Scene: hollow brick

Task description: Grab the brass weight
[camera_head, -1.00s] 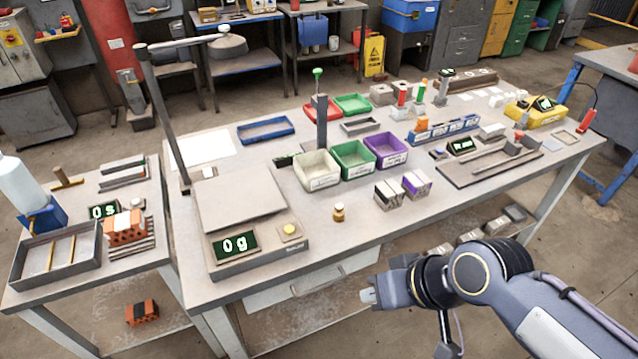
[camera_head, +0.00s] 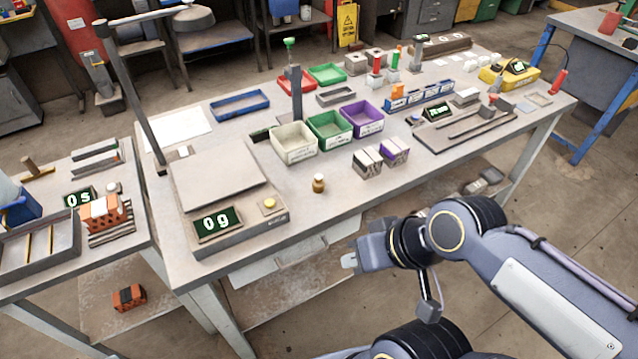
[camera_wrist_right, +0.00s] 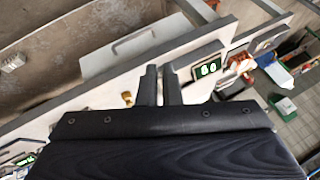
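The brass weight (camera_head: 318,184) is a small knobbed cylinder. It stands upright on the main table near the front edge, right of the scale (camera_head: 228,200), which reads 0 g. In the right wrist view the small brass-coloured weight (camera_wrist_right: 127,97) shows just left of the fingers. My right gripper (camera_head: 348,262) is in front of the table edge, below and slightly right of the weight in the picture, and does not touch it. Its two fingers (camera_wrist_right: 160,86) stand a narrow gap apart with nothing between them. My left gripper is not in view.
A white bin (camera_head: 294,144), green bin (camera_head: 330,131) and purple bin (camera_head: 362,119) stand behind the weight. A lamp post (camera_head: 130,90) rises at the scale's left. The tabletop around the weight is clear.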

